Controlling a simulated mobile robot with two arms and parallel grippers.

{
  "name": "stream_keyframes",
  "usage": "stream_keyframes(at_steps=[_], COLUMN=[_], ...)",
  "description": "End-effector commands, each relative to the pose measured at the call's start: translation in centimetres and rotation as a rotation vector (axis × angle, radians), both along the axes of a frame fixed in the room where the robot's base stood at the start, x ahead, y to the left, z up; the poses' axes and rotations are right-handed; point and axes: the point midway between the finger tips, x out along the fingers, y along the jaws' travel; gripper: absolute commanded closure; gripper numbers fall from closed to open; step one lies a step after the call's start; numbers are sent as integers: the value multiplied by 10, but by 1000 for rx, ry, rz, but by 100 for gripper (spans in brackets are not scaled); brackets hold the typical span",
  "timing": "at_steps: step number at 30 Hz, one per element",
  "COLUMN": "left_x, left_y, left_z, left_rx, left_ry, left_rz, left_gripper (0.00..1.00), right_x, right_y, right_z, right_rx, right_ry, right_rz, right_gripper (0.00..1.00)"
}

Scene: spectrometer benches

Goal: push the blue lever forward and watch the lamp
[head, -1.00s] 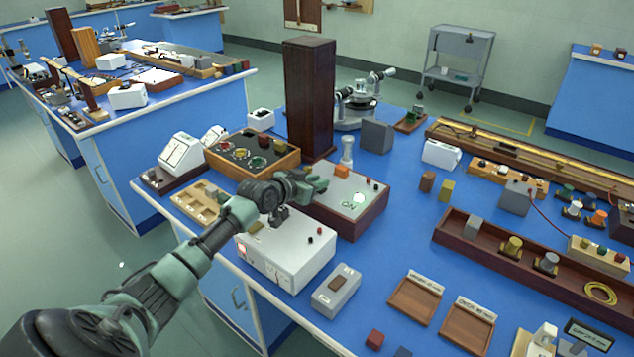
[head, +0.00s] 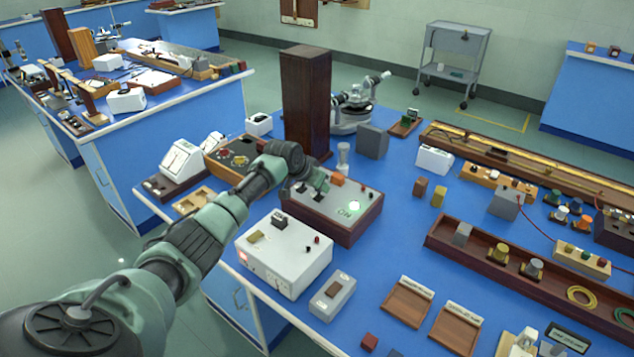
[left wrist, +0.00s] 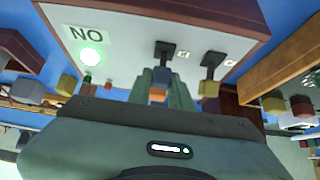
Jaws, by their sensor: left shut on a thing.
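The lever box (head: 345,222) is a dark wooden case with a pale top on the blue bench. Its round lamp (head: 354,207) glows green beside an ON label; it also shows lit in the left wrist view (left wrist: 89,57), where the lettering is upside down. My left gripper (head: 318,184) reaches over the far left part of the panel. In the left wrist view its fingers are shut on the blue lever's grey-blue knob (left wrist: 161,74), below a black slot plate. A second lever with a yellow knob (left wrist: 209,88) stands beside it, apart from the fingers. My right gripper is not in view.
A white instrument box (head: 284,258) stands in front of the lever box, with a small grey switch box (head: 333,296) beside it. A tall dark wooden column (head: 306,100) and a small pale post (head: 343,158) stand close behind. An orange block (head: 337,179) shows near the fingers.

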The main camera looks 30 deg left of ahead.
Motion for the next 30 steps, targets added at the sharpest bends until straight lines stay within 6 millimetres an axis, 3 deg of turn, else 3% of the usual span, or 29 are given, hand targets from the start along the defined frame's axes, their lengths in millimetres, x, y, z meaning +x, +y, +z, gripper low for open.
stream_keyframes(at_steps=[18,30], left_x=[16,18], left_y=[-2,-2], left_z=[-7,-6], left_rx=[20,25], left_ry=[273,331], left_rz=[0,-1], left_gripper=[100,100], right_x=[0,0], right_y=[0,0], right_z=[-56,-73], right_rx=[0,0], right_ry=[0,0], right_rz=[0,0], right_gripper=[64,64])
